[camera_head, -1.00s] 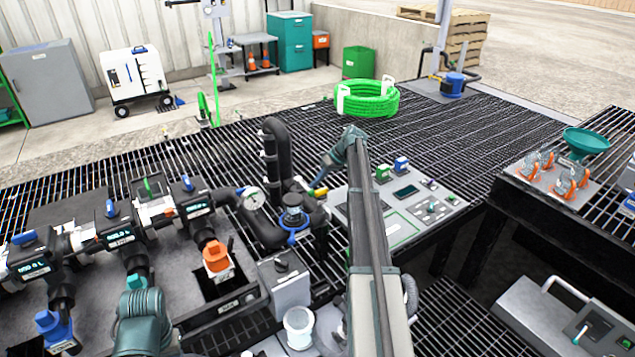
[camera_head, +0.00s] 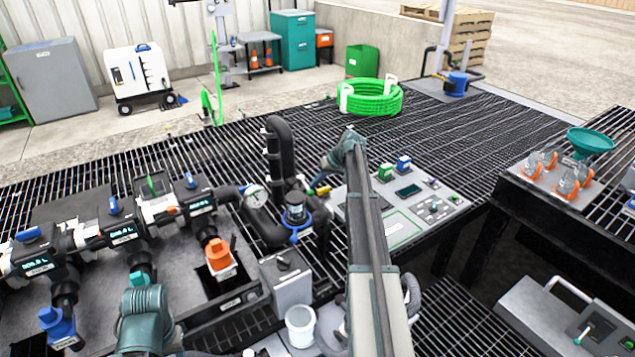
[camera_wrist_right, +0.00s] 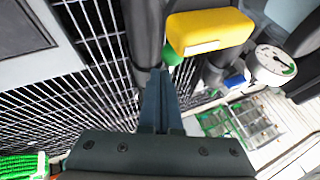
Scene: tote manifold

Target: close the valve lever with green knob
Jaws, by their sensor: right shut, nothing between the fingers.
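A yellow handle (camera_head: 322,190) with a small green part (camera_head: 311,192) beside it stands by the black piping in the head view. The yellow handle (camera_wrist_right: 210,31) is large in the right wrist view, and a green part (camera_wrist_right: 174,52) shows partly hidden below it. I cannot tell whether this green part is the lever's knob. My right gripper (camera_wrist_right: 160,74) is shut and empty, its tips just below and left of the yellow handle, close to the green part. In the head view its tips are small and hard to make out.
The thick black pipe (camera_head: 281,150) and a round gauge (camera_head: 255,196) stand close by. A grey control panel (camera_head: 402,222) lies right of the handle. The metering units and the orange coupling (camera_head: 218,250) are at left. Open grating lies behind.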

